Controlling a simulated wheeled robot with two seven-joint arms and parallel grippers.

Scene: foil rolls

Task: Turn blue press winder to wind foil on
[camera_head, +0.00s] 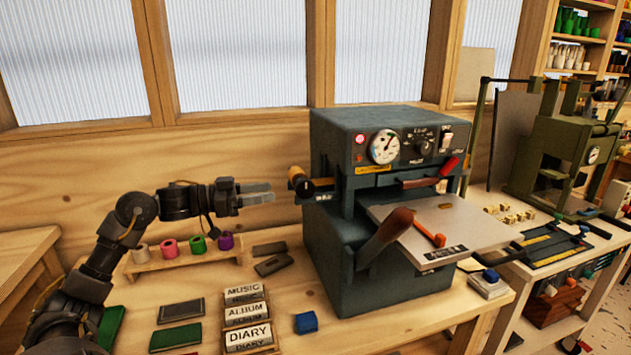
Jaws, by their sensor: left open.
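The blue-grey press (345,240) stands on the wooden bench in the middle of the view. The winder (303,186), with a dark knob and a tan, wood-coloured part, sticks out from the press's left side. My left gripper (272,193) reaches in level from the left, its grey fingers pointing at the winder. It is open and a small gap seems to separate the fingertips from the winder. Several foil rolls stand on a wooden rack (180,262) at the left: one pale brown, a pink one (169,248), a green one (198,244) and a purple one (226,240). My right gripper is not in view.
A brown-handled lever (390,232) and a flat grey plate (455,225) project from the press's front. Title blocks (249,335), dark and green books (176,337) and a small blue block (306,322) lie on the bench. A green press (556,150) stands at right.

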